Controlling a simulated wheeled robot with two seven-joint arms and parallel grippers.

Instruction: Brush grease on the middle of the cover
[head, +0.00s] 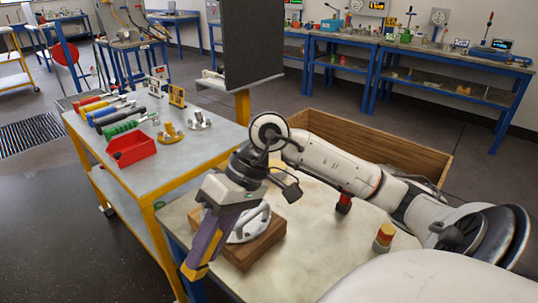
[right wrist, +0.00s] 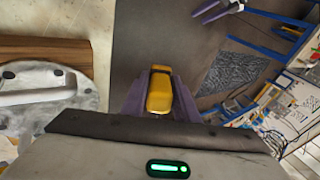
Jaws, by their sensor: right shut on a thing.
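The cover looks to be the round grey-white metal piece (head: 248,229) with a raised bar handle, on a wooden block (head: 262,247) on the worktable. It also shows at the left of the right wrist view (right wrist: 50,108). My right gripper (head: 200,262) hangs over the table's near-left corner, left of the cover and apart from it. Its purple fingers are shut on a yellow piece (right wrist: 159,92), seen end on; I see no bristles. Purple fingers like those of my left gripper (right wrist: 216,11) show small at the top of the right wrist view; their opening is unclear.
A red-and-yellow pot (head: 384,236) and a small dark-and-red item (head: 344,203) stand on the worktable (head: 310,255). A wooden box (head: 375,140) lies behind. A cart (head: 200,108) at left bears a red bin (head: 131,149) and several tools. A dark panel (head: 252,42) stands behind.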

